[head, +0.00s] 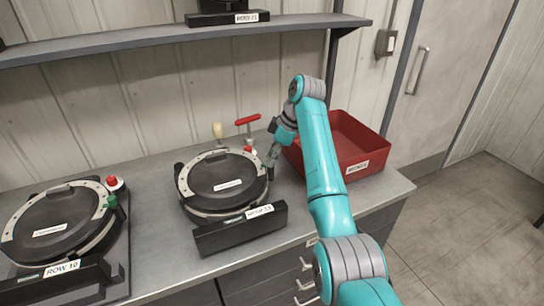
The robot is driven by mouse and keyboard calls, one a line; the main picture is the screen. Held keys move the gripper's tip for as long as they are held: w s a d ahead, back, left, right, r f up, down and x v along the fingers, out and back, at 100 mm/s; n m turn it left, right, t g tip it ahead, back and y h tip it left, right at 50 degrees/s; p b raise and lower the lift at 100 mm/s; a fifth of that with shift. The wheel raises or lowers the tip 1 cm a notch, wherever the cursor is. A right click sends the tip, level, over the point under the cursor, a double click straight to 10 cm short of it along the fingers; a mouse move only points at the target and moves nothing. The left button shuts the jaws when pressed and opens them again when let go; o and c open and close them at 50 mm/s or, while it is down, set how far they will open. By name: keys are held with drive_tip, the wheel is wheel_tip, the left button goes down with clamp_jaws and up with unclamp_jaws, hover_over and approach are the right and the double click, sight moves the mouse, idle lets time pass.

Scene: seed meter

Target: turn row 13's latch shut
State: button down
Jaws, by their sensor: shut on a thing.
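The row 13 seed meter (222,184) is a round black unit with a pale rim, in the middle of the bench in the head view. Its black base has a small white label (260,211), hard to read. A red knob (248,150) stands at its back right edge. My gripper (271,158) is at the meter's right rim, pointing down, with its fingers closed at the spot of the latch. The latch itself is hidden by the fingers, so its angle cannot be told.
The row 10 meter (58,228), with a green latch (111,201) and red knob, stands at the left. A red bin (350,145) is right behind my arm. A red T-handle (248,120) and a cream-handled tool (218,130) stand behind the meter. A shelf (140,40) hangs above.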

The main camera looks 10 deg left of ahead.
drive_tip(key=shift+n, duration=0.6)
drive_tip(key=shift+g, duration=0.3)
drive_tip(key=c, duration=1)
unclamp_jaws()
